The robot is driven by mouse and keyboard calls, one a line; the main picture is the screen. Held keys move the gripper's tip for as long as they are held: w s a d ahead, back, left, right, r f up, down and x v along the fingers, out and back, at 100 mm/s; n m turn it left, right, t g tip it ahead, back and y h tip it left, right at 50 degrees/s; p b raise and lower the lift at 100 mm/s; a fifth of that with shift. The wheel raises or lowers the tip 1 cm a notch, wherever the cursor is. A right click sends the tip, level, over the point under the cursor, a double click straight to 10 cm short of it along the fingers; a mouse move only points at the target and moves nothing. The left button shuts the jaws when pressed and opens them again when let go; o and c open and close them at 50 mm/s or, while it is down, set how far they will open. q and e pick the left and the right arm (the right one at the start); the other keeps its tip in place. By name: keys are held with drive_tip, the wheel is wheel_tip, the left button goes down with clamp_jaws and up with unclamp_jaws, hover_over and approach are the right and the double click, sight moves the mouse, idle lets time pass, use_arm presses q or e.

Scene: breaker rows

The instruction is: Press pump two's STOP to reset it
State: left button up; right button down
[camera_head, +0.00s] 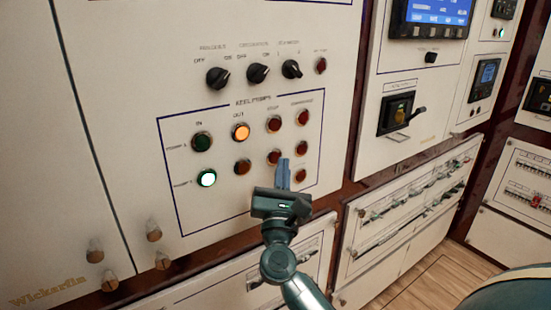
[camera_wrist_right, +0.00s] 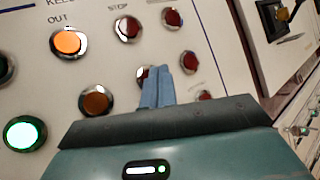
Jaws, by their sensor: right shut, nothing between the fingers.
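The keel pumps panel (camera_head: 222,215) has two rows of round buttons. In the lower row, pump two, a green button (camera_head: 207,178) is lit and an amber button (camera_head: 242,167) is dim. Pump two's red STOP (camera_head: 273,157) is next to it, unlit. My right gripper (camera_head: 283,164) is shut and empty, its blue-grey fingertips pointing at the panel just right of and below that STOP. In the right wrist view the fingers (camera_wrist_right: 160,75) partly cover the STOP (camera_wrist_right: 143,74). I cannot tell whether they touch it. My left gripper is out of view.
Pump one's row has a dim green (camera_head: 201,141), a lit amber (camera_head: 240,131) and a red STOP (camera_head: 274,124). More red buttons stand close to the right, at pump two's row (camera_head: 302,148) and below it (camera_head: 300,176). Black rotary knobs (camera_head: 257,73) sit above.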

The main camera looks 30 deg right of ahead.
drive_tip(key=shift+s, duration=0.25)
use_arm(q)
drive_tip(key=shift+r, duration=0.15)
use_arm(e)
drive_tip(key=s, duration=0.4)
drive_tip(key=shift+s+d, duration=0.2)
drive_tip(key=shift+s, duration=0.2)
idle(0.6)
drive_tip(key=s+a+f+n+y+p, duration=0.15)
drive_tip(key=a+f+n+y, duration=0.35)
drive_tip(key=n, duration=0.5)
drive_tip(key=s+a+f+n+y, duration=0.2)
drive_tip(key=a+f+n+y, duration=0.3)
drive_tip(key=n, duration=0.6)
drive_tip(key=s+a+f+n+y+p, duration=0.1)
drive_tip(key=a+f+n+y, duration=0.25)
drive_tip(key=n+y, duration=0.5)
use_arm(q)
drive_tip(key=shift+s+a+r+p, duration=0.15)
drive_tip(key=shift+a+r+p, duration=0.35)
drive_tip(key=shift+p, duration=0.05)
use_arm(e)
drive_tip(key=s+a+f+n+g+h, duration=0.2)
drive_tip(key=s+f+n+g, duration=0.7)
drive_tip(key=f+n, duration=0.7)
drive_tip(key=s+n, duration=0.2)
drive_tip(key=s, duration=0.1)
drive_tip(key=shift+s+f+n, duration=0.3)
drive_tip(key=shift+s+n, duration=0.05)
drive_tip(key=shift+s, duration=0.05)
